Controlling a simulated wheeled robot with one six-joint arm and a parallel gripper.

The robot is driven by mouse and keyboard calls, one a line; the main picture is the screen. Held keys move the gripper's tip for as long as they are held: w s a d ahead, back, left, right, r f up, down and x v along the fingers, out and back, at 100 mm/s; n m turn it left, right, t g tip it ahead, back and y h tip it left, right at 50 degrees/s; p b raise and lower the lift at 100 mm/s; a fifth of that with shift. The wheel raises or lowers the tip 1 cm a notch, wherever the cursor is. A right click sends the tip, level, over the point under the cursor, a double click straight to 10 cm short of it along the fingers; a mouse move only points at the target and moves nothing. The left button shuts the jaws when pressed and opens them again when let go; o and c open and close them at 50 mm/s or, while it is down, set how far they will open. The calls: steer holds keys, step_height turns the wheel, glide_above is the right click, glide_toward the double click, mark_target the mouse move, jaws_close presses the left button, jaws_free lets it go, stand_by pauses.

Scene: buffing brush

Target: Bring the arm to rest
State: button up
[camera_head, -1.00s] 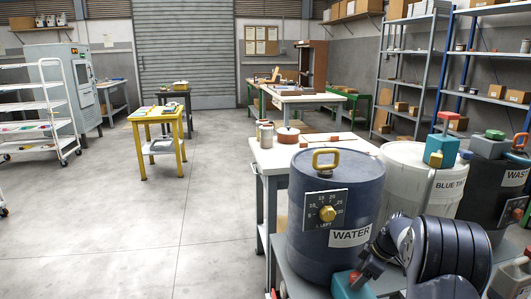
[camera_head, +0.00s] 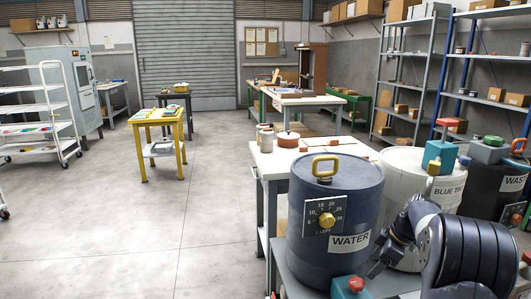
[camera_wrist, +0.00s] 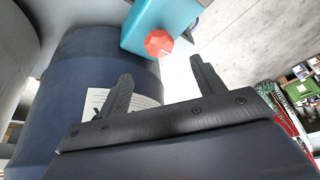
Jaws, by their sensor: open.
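My gripper (camera_wrist: 160,85) is open and empty; its two dark fingers stand apart in the wrist view. In the head view my gripper (camera_head: 378,268) is at the lower right, in front of the dark blue WATER drum (camera_head: 334,222). The drum also fills the left of the wrist view (camera_wrist: 95,62). A teal block with a red knob (camera_head: 350,287) is just below the gripper; this block (camera_wrist: 150,22) lies beyond the fingertips in the wrist view. I cannot tell the exact gap between the fingers and the drum.
A white BLUE TINT drum (camera_head: 405,180) and a dark WASTE drum (camera_head: 490,190) stand to the right, close to my arm. A white-topped table (camera_head: 265,158) is behind the drums. A yellow table (camera_head: 160,120) stands farther left. The grey floor (camera_head: 110,230) at left is open.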

mark_target(357, 281)
steer(key=b+x, duration=0.1)
steer(key=x, duration=0.8)
steer(key=shift+f+b, duration=0.2)
steer(key=shift+b, duration=0.2)
steer(key=shift+r+m+t, duration=0.2)
steer(key=shift+m+t, duration=0.1)
steer(key=shift+m, duration=0.5)
steer(key=m+h+p, duration=0.1)
steer(key=m, duration=0.2)
steer(key=shift+a+t, duration=0.1)
steer(key=shift+t, duration=0.3)
steer(key=m+h+p, duration=0.1)
steer(key=m+p, duration=0.3)
steer(key=shift+s+a+r+m+t+h+p, duration=0.1)
steer(key=shift+r+m+t+h+p, duration=0.1)
steer(key=shift+m+t+h+p, duration=0.2)
steer(key=m+p, duration=0.2)
steer(key=m+h+p, duration=0.1)
steer(key=m+p, duration=0.1)
steer(key=p, duration=0.1)
steer(key=shift+a+f+h, duration=0.1)
steer(key=shift+f+h, duration=0.1)
steer(key=shift+h, duration=0.1)
steer(key=shift+m+p, duration=0.45)
steer(key=shift+m, duration=0.25)
steer(key=shift+a+f+m+h, duration=0.1)
steer(key=shift+m+h, duration=0.5)
steer(key=shift+m, duration=0.3)
steer(key=shift+m+b, duration=0.55)
steer(key=shift+m, duration=0.05)
